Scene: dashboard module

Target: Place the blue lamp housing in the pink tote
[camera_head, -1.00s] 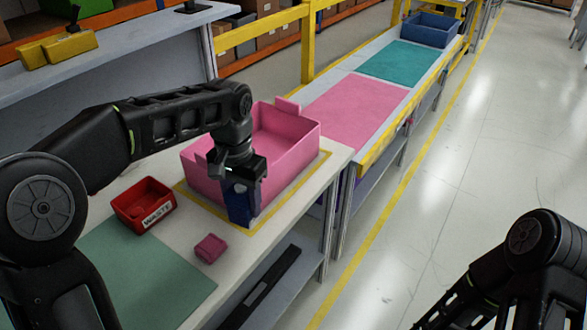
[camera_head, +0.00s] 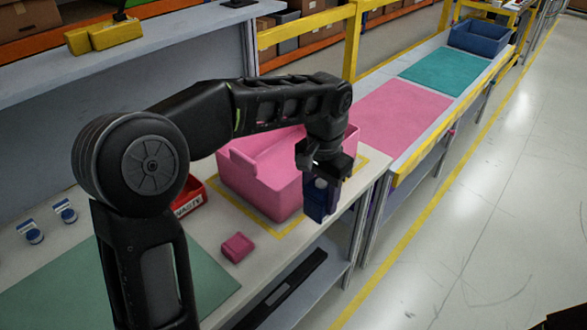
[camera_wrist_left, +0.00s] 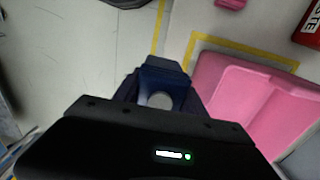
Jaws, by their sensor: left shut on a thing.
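The blue lamp housing (camera_head: 317,201) is held in my left gripper (camera_head: 325,180), which is shut on it. In the head view it hangs just in front of the pink tote (camera_head: 262,185), at the tote's near right side and outside its walls. The left wrist view shows the housing (camera_wrist_left: 160,88) with a pale round part inside, and the tote (camera_wrist_left: 245,100) to its right, apart from it. The tote stands inside a yellow taped outline, and my arm hides part of it. My right gripper is not in view; only a dark piece shows at the lower right edge.
A small pink block (camera_head: 237,247) lies on the table before the tote. The red waste bin (camera_head: 190,199) is partly behind my arm. Two small blue-and-white parts (camera_head: 65,211) sit at left. A conveyor with pink and teal mats (camera_head: 456,68) runs back to a blue tote (camera_head: 480,38).

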